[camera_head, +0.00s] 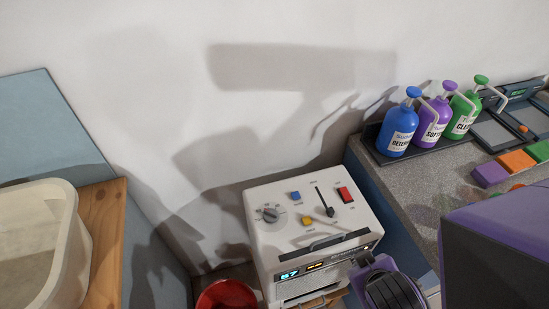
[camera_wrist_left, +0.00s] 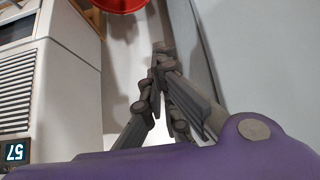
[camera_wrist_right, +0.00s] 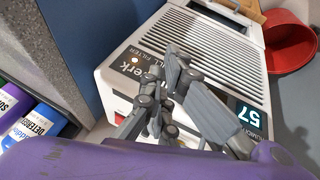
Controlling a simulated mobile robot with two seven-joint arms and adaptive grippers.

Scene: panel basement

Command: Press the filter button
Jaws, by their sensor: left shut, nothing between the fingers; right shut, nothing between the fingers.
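The white appliance (camera_head: 266,242) stands against the wall, its top panel holding a blue button (camera_head: 295,196), a yellow button (camera_head: 307,220), a grey dial (camera_head: 271,214), a black slider (camera_head: 332,210) and a red switch (camera_head: 345,194). Their small labels are unreadable. In the right wrist view, the front carries the word FILTER beside a small pale round spot (camera_wrist_right: 135,60). My right gripper (camera_wrist_right: 168,52) is shut and empty, in front of that face in this view; contact cannot be judged. My left gripper (camera_wrist_left: 160,48) is shut and empty beside the appliance.
A red bowl (camera_head: 226,298) is on the floor left of the appliance. A counter with blue (camera_head: 397,135), purple (camera_head: 432,125) and green (camera_head: 463,115) pump bottles is to the right. A cream basin (camera_head: 70,245) is at left. My purple arm covers the lower right.

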